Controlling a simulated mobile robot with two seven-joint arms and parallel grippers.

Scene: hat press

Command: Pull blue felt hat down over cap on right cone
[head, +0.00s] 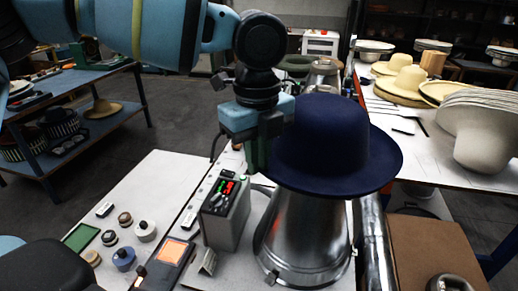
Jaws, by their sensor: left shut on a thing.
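The blue felt hat (325,140) is dark navy with a rounded crown and a wide brim. It is over the top of a shiny metal cone (305,240), its brim slightly tilted. The cone's top and any cap on it are hidden by the hat. My left gripper (264,152) is at the left side of the hat, pointing down, and is shut on its brim; the fingertips are partly hidden. My right gripper is not in view.
A control box (225,212) with a red and green display stands left of the cone. Another metal cone (325,75) is behind. Pale hats (405,82) lie on the right-hand table (450,170). The white bench (160,180) has clear room at the left.

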